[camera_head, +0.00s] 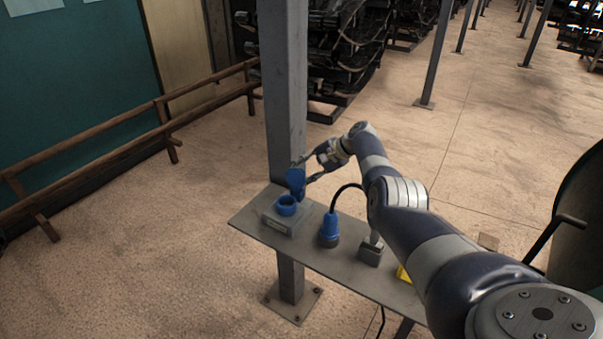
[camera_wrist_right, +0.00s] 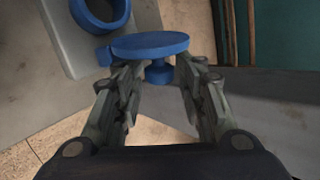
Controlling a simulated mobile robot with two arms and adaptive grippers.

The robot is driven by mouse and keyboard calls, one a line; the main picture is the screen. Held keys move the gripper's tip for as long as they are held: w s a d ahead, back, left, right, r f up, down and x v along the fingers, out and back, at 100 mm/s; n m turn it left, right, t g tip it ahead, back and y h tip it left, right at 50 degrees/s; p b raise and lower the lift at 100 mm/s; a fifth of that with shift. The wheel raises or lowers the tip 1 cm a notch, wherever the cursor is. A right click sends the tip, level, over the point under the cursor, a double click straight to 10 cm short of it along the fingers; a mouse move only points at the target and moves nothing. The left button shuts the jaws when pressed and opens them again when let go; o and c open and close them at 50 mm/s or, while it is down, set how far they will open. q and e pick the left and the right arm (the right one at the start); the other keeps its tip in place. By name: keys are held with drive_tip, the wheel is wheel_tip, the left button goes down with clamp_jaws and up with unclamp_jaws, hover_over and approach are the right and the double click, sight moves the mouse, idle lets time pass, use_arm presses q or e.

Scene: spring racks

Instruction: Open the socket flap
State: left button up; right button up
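The socket (camera_head: 287,205) is a blue ring on a grey box at the left end of the narrow grey table. Its blue flap (camera_head: 296,180) stands raised above the ring, so the opening shows. In the right wrist view the flap (camera_wrist_right: 150,44) is a blue disc with a short knob (camera_wrist_right: 158,72), and part of the socket ring (camera_wrist_right: 100,14) shows at upper left. My right gripper (camera_head: 306,170) is at the flap. Its fingers (camera_wrist_right: 158,78) are spread on both sides of the knob, with gaps visible. My left gripper is out of view.
A blue plug (camera_head: 328,231) with a black cable stands right of the socket. A grey block with a handle (camera_head: 371,250) and a yellow item (camera_head: 403,273) are farther right on the table (camera_head: 310,258). A grey post (camera_head: 286,100) rises close behind the socket.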

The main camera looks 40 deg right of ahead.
drive_tip(key=shift+s, duration=0.1)
drive_tip(key=shift+a, duration=0.15)
drive_tip(key=v, duration=1.2)
idle(0.6)
